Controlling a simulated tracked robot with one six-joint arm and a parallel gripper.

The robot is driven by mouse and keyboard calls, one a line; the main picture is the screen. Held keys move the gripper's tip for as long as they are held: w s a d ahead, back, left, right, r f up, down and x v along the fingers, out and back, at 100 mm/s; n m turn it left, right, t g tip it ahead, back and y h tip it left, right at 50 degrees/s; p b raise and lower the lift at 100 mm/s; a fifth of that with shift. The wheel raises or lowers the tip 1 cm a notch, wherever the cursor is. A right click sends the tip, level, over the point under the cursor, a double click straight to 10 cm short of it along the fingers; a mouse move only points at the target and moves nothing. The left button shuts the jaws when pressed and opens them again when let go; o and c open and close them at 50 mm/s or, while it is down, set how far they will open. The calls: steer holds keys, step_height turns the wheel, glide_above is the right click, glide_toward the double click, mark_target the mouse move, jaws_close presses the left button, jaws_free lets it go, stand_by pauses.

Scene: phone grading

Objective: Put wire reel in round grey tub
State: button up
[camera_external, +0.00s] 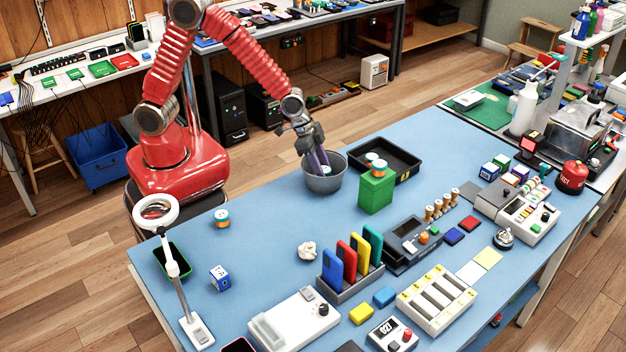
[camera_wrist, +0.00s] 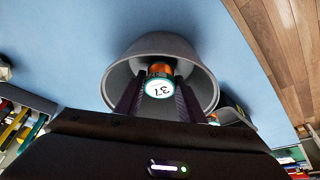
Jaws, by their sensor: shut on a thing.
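The round grey tub (camera_external: 322,185) stands upright on the blue bench, near its far edge. My gripper (camera_external: 321,162) reaches down into its mouth from above. In the wrist view my gripper (camera_wrist: 160,92) is shut on a wire reel (camera_wrist: 160,86) with copper-coloured winding and a white end label reading 37 in a teal ring. The reel is within the outline of the tub's mouth (camera_wrist: 152,45). Whether it touches the tub's floor I cannot tell. In the external view the reel is mostly hidden by my fingers and the rim.
Another reel (camera_external: 222,217) stands at the bench's left. The bench just in front of the tub is clear.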

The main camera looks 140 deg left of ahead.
steer(key=shift+f, duration=0.7)
steer(key=shift+f, duration=0.1)
steer(key=o, duration=1.1)
steer(key=v, duration=1.2)
